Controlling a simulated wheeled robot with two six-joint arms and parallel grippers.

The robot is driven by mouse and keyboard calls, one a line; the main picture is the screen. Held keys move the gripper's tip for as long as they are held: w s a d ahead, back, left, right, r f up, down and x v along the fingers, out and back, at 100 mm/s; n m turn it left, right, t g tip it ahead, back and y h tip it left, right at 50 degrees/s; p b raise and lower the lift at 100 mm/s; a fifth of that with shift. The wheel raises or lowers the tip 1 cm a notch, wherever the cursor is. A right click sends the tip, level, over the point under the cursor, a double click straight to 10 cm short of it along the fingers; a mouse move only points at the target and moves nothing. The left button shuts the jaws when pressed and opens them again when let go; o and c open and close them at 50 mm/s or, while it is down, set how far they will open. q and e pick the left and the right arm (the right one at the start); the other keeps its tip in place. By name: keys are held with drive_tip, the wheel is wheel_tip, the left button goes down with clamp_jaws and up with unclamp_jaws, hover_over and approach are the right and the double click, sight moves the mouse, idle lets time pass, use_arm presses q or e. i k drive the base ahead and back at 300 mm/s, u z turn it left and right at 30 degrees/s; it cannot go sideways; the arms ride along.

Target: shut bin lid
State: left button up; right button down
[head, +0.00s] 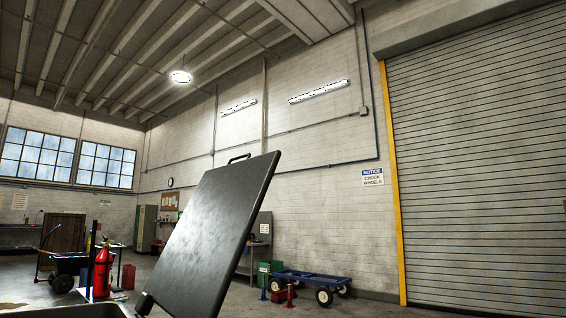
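The bin lid (209,238) is a dark, flat panel standing open and tilted up in the lower middle of the head view. A handle (239,158) sits at its top edge. A hinge (144,303) shows at its lower left corner. Only a small part of the bin's rim (95,311) shows at the bottom edge; the rest of the bin is out of frame. Neither of my grippers is in view.
A red fire extinguisher (103,271) and a dark hand cart (66,265) are at left. A closed roller door (480,150) fills the right. Floor between them is partly clear.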

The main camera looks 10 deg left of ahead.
sight(193, 275)
drive_tip(key=z, duration=0.85)
drive_tip(key=i, duration=1.75)
drive_tip(key=u, duration=0.75)
drive_tip(key=i, duration=0.75)
drive_tip(key=u, duration=0.8)
